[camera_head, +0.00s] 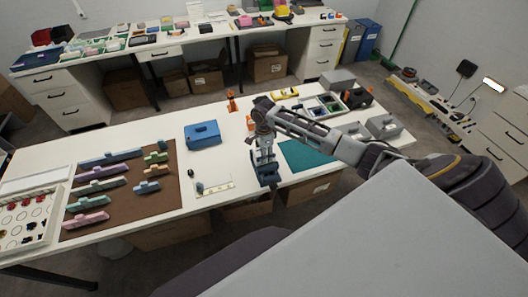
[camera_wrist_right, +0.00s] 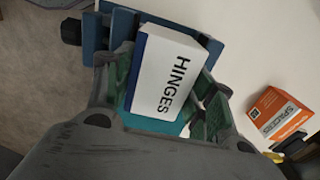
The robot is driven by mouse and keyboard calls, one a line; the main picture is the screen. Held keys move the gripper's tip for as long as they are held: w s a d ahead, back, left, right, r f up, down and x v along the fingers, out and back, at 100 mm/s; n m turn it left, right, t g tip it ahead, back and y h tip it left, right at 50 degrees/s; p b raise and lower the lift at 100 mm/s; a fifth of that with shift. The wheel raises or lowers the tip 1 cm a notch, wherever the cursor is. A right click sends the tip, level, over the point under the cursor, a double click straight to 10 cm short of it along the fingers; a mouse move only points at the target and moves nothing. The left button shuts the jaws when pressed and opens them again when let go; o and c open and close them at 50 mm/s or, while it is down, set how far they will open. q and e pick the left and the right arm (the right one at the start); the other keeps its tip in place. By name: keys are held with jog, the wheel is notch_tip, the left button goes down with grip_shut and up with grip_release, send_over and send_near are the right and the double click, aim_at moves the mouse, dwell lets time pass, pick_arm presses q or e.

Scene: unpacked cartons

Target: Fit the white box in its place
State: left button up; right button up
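The white box (camera_wrist_right: 168,80), printed HINGES and edged in blue, lies between the green-padded fingers of my right gripper (camera_wrist_right: 163,98) in the right wrist view. The fingers appear closed on its sides. Its far end overlaps a blue holder (camera_wrist_right: 122,27); I cannot tell whether it is seated in it or only above it. In the head view, my right gripper (camera_head: 264,143) points down over the blue holder (camera_head: 267,175) near the table's front edge, and largely hides the box. My left gripper is not in view.
An orange SPACERS box (camera_wrist_right: 279,115) stands beside the gripper. A blue box (camera_head: 202,133) and a brown mat with coloured blocks (camera_head: 125,205) are to the left. A teal mat (camera_head: 305,156), an open compartment tray (camera_head: 322,105) and grey bins (camera_head: 384,127) are to the right.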

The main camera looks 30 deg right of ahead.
jog(key=o, duration=0.4)
jog(key=shift+r, duration=0.1)
jog(key=shift+r, duration=5.9)
